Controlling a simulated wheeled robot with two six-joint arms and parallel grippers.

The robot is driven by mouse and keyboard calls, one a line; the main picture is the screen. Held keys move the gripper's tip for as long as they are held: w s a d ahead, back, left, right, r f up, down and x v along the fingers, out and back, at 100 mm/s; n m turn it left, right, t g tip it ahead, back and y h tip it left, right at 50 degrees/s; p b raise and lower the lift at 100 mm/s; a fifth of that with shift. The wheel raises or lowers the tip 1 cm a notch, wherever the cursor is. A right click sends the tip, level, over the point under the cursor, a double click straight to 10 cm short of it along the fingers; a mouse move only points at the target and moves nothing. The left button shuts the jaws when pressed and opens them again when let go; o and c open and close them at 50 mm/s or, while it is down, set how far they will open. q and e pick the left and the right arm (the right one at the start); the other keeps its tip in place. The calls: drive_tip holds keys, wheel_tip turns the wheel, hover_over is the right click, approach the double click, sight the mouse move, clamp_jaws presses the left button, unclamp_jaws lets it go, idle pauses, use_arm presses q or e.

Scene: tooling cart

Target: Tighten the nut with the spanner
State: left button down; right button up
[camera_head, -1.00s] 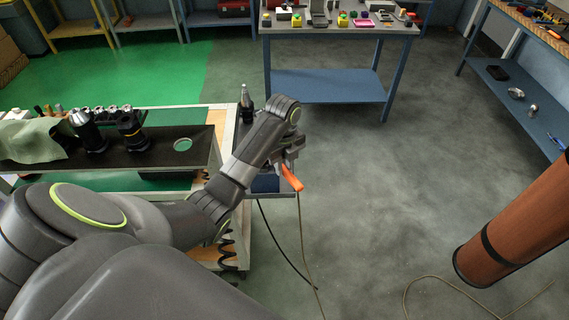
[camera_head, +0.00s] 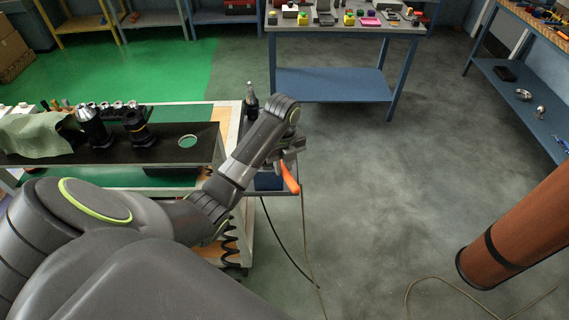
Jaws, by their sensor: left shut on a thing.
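My left gripper (camera_head: 286,152) is at the right end of the tooling cart (camera_head: 218,155), seen from behind and partly covered by its own wrist. It is shut on the spanner, whose orange handle (camera_head: 290,178) sticks out below the jaws, pointing down and slightly right. The spanner's head is hidden. A dark tool holder with a pale metal tip (camera_head: 251,100) stands upright just behind my left wrist. I cannot make out the nut; my arm covers that area. My right gripper is not in view.
On the cart's black tray lie a green cloth (camera_head: 35,135) and several dark tool holders (camera_head: 136,128), beside an empty round hole (camera_head: 187,142). A blue-legged table (camera_head: 345,85) stands behind. A brown cylinder (camera_head: 520,235) is at the right. Floor between is clear, except for cables.

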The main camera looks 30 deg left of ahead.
use_arm(q)
drive_tip(key=shift+s+a+m, duration=0.3)
drive_tip(key=shift+s+m, duration=0.1)
drive_tip(key=shift+s, duration=0.1)
drive_tip(key=shift+s+a+m, duration=0.4)
drive_tip(key=shift+m, duration=0.3)
drive_tip(key=shift+s, duration=0.1)
drive_tip(key=shift+s+a+m, duration=0.3)
drive_tip(key=shift+a+m, duration=0.15)
drive_tip(key=shift+m, duration=0.15)
drive_tip(key=shift+s+a, duration=0.1)
idle(0.4)
drive_tip(key=shift+s+a+m, duration=0.35)
drive_tip(key=shift+a+m, duration=0.05)
drive_tip(key=shift+m, duration=0.2)
